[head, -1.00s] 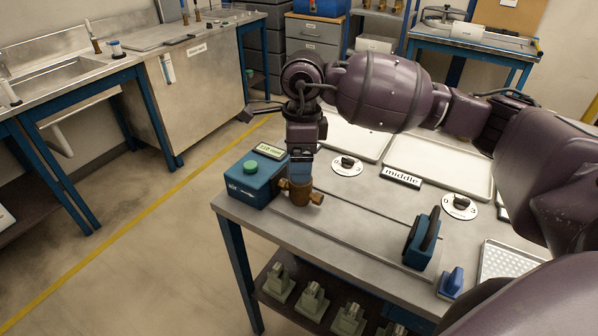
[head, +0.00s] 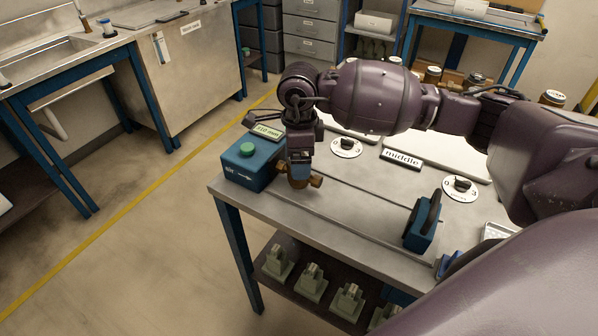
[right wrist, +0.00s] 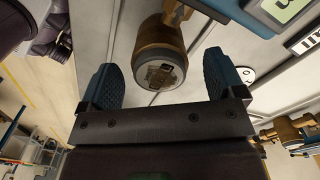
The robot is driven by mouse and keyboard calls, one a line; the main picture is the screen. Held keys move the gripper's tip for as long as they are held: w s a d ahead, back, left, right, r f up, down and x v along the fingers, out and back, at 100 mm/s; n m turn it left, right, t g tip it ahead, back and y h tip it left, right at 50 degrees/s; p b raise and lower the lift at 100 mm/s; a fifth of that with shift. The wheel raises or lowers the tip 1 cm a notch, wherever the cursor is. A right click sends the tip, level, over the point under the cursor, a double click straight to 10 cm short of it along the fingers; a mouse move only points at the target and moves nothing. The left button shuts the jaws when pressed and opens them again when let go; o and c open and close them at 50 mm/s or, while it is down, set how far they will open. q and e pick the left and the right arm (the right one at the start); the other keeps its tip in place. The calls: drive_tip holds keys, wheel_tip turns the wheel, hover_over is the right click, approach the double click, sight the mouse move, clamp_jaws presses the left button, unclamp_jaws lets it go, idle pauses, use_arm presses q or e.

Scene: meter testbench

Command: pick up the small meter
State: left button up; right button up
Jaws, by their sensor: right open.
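The small meter is a brass round body with a pipe stub (head: 316,181), standing near the front left of the bench. My right gripper (head: 301,164) is directly above it and hides much of it in the head view. In the right wrist view, the meter's round glass face (right wrist: 160,73) lies between the two blue fingertips of my right gripper (right wrist: 161,66). The fingers are open, with a visible gap on each side of the meter. My left gripper is out of view.
A blue box with a green button (head: 247,150) stands close to the left of the meter. A blue upright stand (head: 423,222) is at the right of the bench. White trays, dials and a "middle" label (head: 401,158) lie behind. Several grey-green fixtures sit on the lower shelf.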

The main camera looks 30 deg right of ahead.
drive_tip(key=shift+f, duration=1.5)
drive_tip(key=shift+r, duration=0.1)
drive_tip(key=c, duration=1.3)
